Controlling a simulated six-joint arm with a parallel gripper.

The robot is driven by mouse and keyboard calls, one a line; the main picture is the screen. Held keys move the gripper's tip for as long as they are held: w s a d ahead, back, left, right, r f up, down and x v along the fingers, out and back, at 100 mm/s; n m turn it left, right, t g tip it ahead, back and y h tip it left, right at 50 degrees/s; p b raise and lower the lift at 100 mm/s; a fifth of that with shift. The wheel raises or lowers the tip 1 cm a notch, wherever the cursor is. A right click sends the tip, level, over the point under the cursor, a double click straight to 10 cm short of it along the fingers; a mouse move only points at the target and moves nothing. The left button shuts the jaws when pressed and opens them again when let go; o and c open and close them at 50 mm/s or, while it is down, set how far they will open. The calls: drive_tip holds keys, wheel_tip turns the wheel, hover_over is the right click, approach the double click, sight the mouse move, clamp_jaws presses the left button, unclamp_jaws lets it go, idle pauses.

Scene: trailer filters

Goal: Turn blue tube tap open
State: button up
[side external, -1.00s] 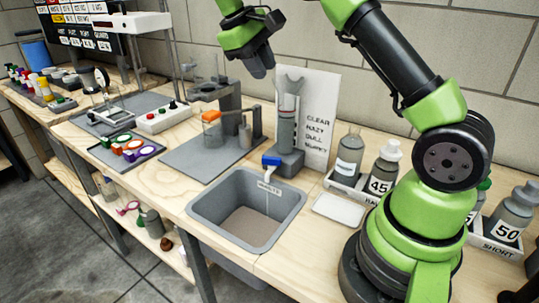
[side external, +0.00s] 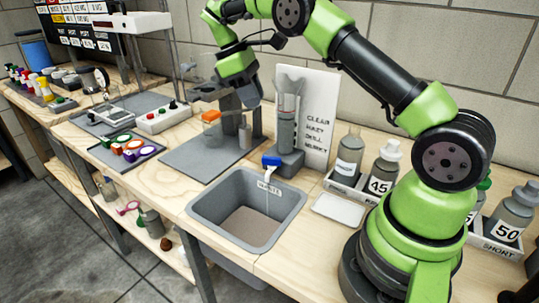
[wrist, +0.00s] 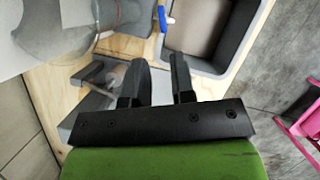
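The blue tap (side external: 270,161) is at the foot of the clear upright tube (side external: 288,112), above the near end of its grey stand, facing the sink. In the wrist view the blue tap (wrist: 162,18) is small at the top edge, beyond my fingertips. I cannot tell from its handle whether it is open or shut. My gripper (side external: 249,98) points down, left of the tube and higher than the tap, apart from it. In the wrist view my gripper (wrist: 160,72) has its two dark fingers spread, with nothing between them.
A grey waste sink (side external: 203,213) lies in front of the tap. A grey stand with an orange-topped beaker (side external: 212,130) is left of my gripper. A white sign (side external: 319,120) stands behind the tube. Bottles (side external: 348,155) in a white tray are to the right.

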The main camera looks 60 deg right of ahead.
approach(271, 158)
drive_tip(key=x, duration=0.9)
drive_tip(key=shift+d+f, duration=0.1)
drive_tip(key=shift+f, duration=0.05)
drive_tip(key=shift+c, duration=0.2)
clamp_jaws()
